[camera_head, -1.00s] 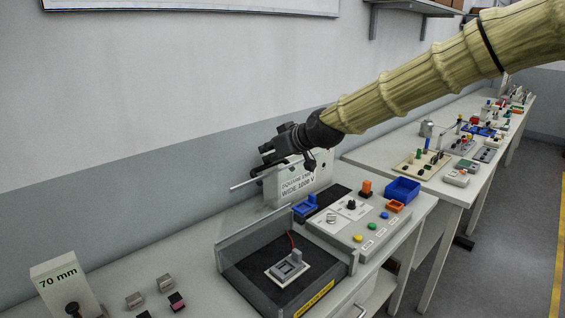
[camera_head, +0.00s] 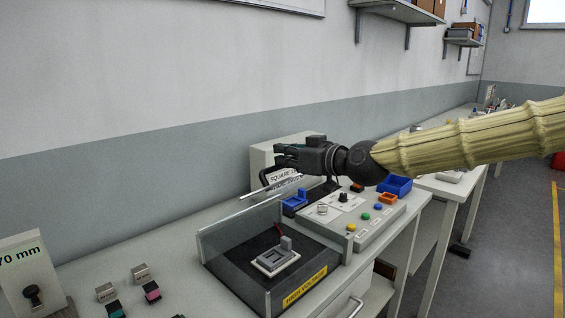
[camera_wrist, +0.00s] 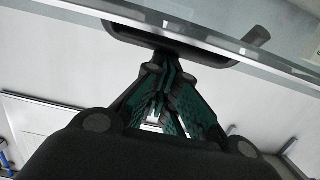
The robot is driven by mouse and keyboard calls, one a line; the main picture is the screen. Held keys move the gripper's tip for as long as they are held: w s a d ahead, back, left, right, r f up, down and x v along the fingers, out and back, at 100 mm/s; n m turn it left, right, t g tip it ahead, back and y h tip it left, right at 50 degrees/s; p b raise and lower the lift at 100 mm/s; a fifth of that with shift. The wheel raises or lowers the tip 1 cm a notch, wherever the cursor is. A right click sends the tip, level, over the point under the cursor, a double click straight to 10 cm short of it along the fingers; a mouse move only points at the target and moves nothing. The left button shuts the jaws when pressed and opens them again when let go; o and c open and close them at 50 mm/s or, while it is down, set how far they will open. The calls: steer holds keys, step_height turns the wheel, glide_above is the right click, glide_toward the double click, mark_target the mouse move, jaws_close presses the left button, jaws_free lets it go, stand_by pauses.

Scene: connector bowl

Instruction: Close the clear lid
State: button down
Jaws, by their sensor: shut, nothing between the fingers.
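The clear lid stands raised over the dark box (camera_head: 230,275) with the yellow HIGH VOLTAGE label. Its pale top edge (camera_head: 270,187) shows as a thin bar above the box's back wall; the pane is nearly invisible. In the wrist view the lid's edge (camera_wrist: 250,50) crosses the top, with a black handle (camera_wrist: 190,50) on it. My gripper (camera_head: 280,157) is shut and empty, behind and just above the lid's top edge. In the wrist view its fingertips (camera_wrist: 160,68) are close to the handle; I cannot tell whether they touch.
A grey connector (camera_head: 276,258) sits in the open box. To its right is a panel with coloured buttons (camera_head: 365,217), then a blue bin (camera_head: 395,185). A white sign block (camera_head: 262,155) stands behind my gripper. A 70 mm block (camera_head: 30,285) is at left.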

steer(key=s+d+f+b, duration=0.1)
steer(key=f+b, duration=0.1)
steer(key=b, duration=0.1)
steer(key=s+d+f+t+y+b, duration=0.1)
steer(key=f+b, duration=0.1)
steer(key=b, duration=0.1)
steer(key=s+d+f+t+y+b, duration=0.1)
steer(key=s+d+f+b, duration=0.1)
steer(key=b, duration=0.2)
steer(key=shift+d+f, duration=0.1)
steer(key=shift+f, duration=0.15)
steer(key=t+y+b, duration=0.3)
steer(key=b, duration=1)
glide_toward(294, 182)
steer(key=shift+s+a+f, duration=0.1)
steer(key=shift+a+f, duration=0.05)
steer(key=shift+f, duration=0.9)
steer(key=shift+s+a+f, duration=0.1)
steer(key=shift+a+f, duration=0.05)
steer(key=shift+f, duration=0.9)
steer(key=shift+s+a+f, duration=0.1)
steer(key=shift+f, duration=0.95)
steer(key=shift+f, duration=0.2)
steer(key=shift+r, duration=0.1)
